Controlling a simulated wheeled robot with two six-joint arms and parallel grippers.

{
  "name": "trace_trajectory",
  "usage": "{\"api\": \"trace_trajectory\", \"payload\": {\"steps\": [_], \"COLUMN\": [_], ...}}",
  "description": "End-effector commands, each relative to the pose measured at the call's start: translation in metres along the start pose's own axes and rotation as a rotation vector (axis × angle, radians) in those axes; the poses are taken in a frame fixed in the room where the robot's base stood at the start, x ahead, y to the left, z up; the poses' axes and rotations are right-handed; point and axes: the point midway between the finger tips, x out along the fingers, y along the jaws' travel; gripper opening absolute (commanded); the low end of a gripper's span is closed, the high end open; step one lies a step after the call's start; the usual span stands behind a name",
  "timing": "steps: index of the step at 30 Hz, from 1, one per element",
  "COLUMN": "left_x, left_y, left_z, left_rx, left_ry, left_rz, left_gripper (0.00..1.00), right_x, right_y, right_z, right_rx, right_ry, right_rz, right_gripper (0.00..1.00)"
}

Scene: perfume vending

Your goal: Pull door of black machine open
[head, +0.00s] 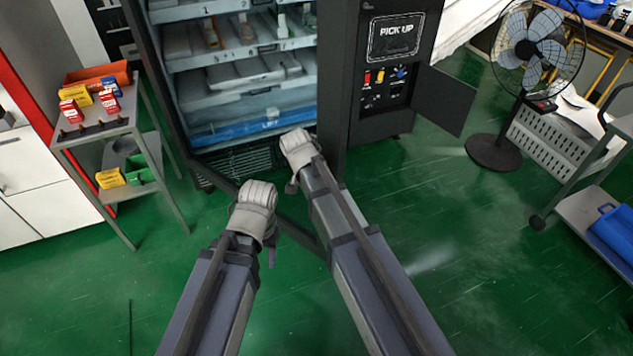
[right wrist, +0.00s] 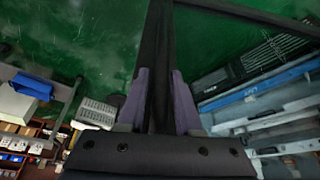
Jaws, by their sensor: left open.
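The black machine (head: 337,120) stands at the top centre in the head view, with lit shelves (head: 240,55) of goods inside. Its dark-framed door (head: 299,236) stands swung outward, its bottom bar slanting over the floor in front of the shelves. My right gripper (right wrist: 160,105) has its two purple fingers on either side of a black bar of the door frame and looks closed on it. In the head view my right wrist hides this grip. My left gripper (head: 256,205) is open, left of the right arm near the door's bottom bar; its fingertips are mostly hidden.
A small trolley (head: 100,130) with boxes stands at the left. A black panel (head: 441,101) sticks out at the machine's right. A fan (head: 527,60) and a cart (head: 575,150) stand further right. Green floor around my arms is clear.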

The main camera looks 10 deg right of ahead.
Motion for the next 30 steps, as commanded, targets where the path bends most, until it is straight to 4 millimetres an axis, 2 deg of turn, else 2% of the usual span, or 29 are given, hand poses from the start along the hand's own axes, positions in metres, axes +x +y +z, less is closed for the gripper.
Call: {"api": "trace_trajectory", "payload": {"steps": [1, 4, 17, 23, 30], "left_x": [0.0, 0.0, -0.006, -0.025, -0.057], "left_y": [0.0, 0.0, -0.001, -0.003, -0.005], "left_z": [0.0, 0.0, 0.0, 0.002, 0.003], "left_rx": [0.0, 0.0, 0.0, 0.0, 0.0], "left_ry": [0.0, 0.0, 0.0, 0.0, 0.0], "left_rz": [0.0, 0.0, 0.0, 0.0, 0.0], "left_gripper": [0.5, 0.5, 0.5, 0.5, 0.5], "right_x": [0.0, 0.0, -0.007, -0.027, -0.061], "right_y": [0.0, 0.0, -0.001, 0.0, 0.0], "right_z": [0.0, 0.0, -0.001, -0.001, -0.002], "right_rx": [0.0, 0.001, 0.0, 0.0, -0.001], "right_ry": [0.0, 0.0, 0.0, 0.0, 0.0], "right_rz": [0.0, -0.001, -0.002, -0.002, -0.001], "right_gripper": [0.4, 0.52, 0.52, 0.52, 0.52]}}
